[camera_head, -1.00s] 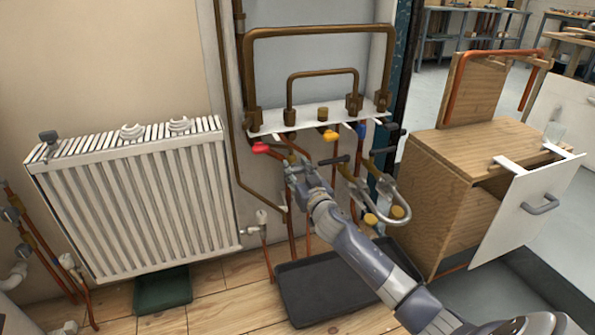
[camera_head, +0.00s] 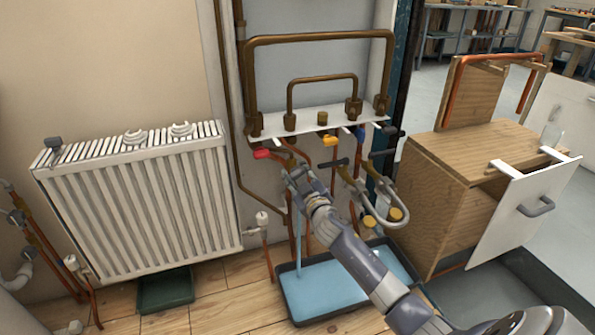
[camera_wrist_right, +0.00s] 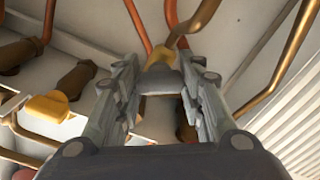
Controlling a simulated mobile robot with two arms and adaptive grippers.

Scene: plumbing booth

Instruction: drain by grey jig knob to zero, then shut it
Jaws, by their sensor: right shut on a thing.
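My right gripper (camera_head: 292,172) is at the pipework below the white manifold shelf, under the red lever. In the right wrist view its two fingers (camera_wrist_right: 163,80) close around a small grey knob (camera_wrist_right: 161,83) at a brass fitting (camera_wrist_right: 163,58). The gripper hides the knob in the head view. A stream of water (camera_head: 303,235) falls below the gripper into a black tray (camera_head: 291,316) on the floor. Light blue water (camera_head: 325,287) covers the tray's bottom. My left gripper is not in view. No gauge reading can be made out.
A red lever (camera_head: 262,154) and a yellow lever (camera_head: 330,140) sit close by the gripper. A silver U-shaped hose (camera_head: 405,207) hangs to the right. A white radiator (camera_head: 140,200) stands left; a wooden cabinet (camera_head: 455,185) stands right.

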